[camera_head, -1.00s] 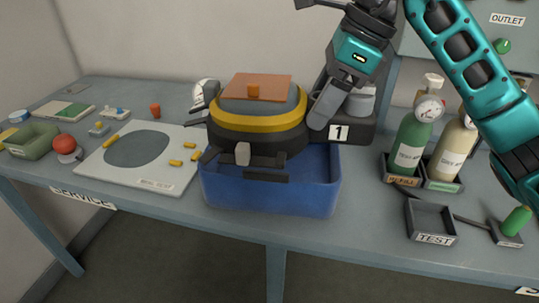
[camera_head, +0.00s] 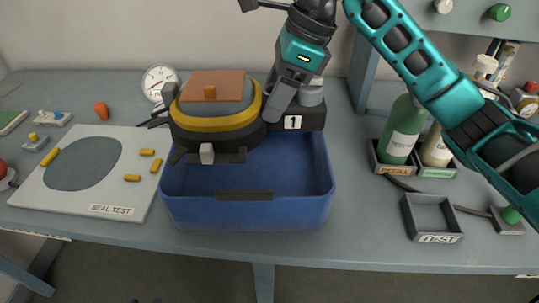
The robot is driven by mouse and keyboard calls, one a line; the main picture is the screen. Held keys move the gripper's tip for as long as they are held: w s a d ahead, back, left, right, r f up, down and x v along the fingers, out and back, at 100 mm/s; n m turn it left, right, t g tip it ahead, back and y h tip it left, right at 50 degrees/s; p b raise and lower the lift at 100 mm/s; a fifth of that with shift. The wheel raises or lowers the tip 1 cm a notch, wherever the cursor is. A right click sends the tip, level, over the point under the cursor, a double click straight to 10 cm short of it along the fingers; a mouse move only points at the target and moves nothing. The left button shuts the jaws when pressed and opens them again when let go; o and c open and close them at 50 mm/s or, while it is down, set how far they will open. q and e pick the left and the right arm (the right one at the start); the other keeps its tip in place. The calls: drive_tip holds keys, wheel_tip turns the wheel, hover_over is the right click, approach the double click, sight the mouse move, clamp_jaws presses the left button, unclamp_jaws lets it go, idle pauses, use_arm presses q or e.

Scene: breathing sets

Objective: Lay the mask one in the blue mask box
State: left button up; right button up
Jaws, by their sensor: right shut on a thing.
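The mask (camera_head: 218,122) has a dark body, a yellow band, a grey visor and an orange top plate. It is over the back left part of the open blue mask box (camera_head: 245,212), whose floor shows bare at the front and right. My right gripper (camera_head: 277,108) reaches in from the upper right and is shut on the mask's right side; the exact contact is partly hidden. Whether the mask touches the box rim is hard to tell. A black stand marked 1 (camera_head: 292,122) is right behind the box. My left gripper is out of view.
A white seal test board (camera_head: 110,195) with yellow plugs lies left of the box. A round gauge (camera_head: 160,82) stands behind the mask. Bottles (camera_head: 403,130) in holders and an empty test tray (camera_head: 432,218) are to the right. Bare table lies between box and tray.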

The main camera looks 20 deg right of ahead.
sight(302, 107)
wheel_tip(302, 107, down, 14)
drive_tip(key=shift+w+r+b, duration=0.1)
drive_tip(key=shift+b, duration=0.4)
drive_tip(key=o, duration=1.4)
drive_tip(key=p+v, duration=0.1)
drive_tip(key=v, duration=1.1)
drive_tip(key=shift+r, duration=0.1)
